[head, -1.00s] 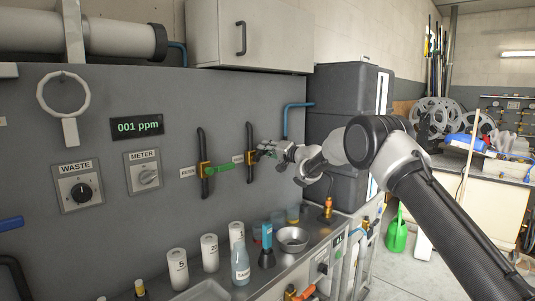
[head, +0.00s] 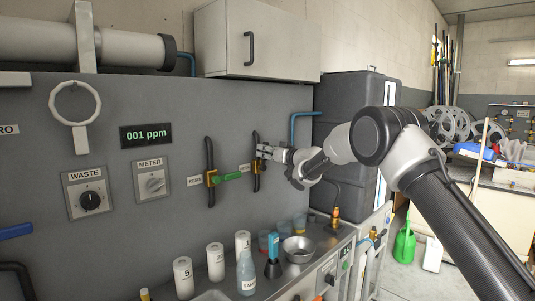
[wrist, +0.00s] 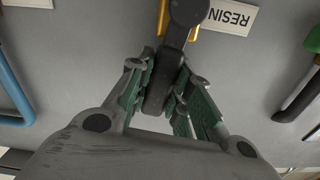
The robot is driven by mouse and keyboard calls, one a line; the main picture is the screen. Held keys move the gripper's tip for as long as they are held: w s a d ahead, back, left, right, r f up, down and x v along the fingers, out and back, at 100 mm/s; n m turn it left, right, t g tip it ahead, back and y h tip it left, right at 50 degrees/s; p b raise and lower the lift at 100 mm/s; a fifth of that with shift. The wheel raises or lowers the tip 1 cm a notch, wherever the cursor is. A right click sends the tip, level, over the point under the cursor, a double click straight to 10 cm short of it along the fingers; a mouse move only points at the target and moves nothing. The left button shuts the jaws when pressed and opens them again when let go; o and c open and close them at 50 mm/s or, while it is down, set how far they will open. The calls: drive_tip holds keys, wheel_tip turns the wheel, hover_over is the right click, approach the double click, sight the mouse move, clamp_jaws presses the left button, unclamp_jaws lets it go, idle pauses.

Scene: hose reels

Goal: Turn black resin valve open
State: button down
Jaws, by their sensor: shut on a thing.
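The black resin valve handle (wrist: 160,88) shows in the wrist view, hanging from a dark round pivot on a brass body (wrist: 163,16). An upside-down RESIN label (wrist: 232,16) is beside it. My gripper (wrist: 167,72) has its green-padded fingers on both sides of the handle and is shut on it. In the head view my gripper (head: 263,152) is at the right-hand valve pipe (head: 256,172) on the grey panel and hides most of that valve. The handle is angled slightly from the pivot in the wrist view.
A green-handled valve (head: 228,177) is just left of my gripper. A blue pipe (head: 293,128) runs to the right, by dark grey tanks (head: 350,100). Bottles, cups and a metal bowl (head: 298,250) stand on the counter below. A wall cabinet (head: 255,40) hangs above.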

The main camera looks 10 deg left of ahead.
drive_tip(key=shift+s+a+f+n, duration=0.1)
drive_tip(key=shift+s+a+n, duration=0.3)
drive_tip(key=shift+n, duration=0.5)
drive_tip(key=c, duration=1.3)
unclamp_jaws()
drive_tip(key=shift+s+d, duration=0.1)
drive_tip(key=v, duration=1.2)
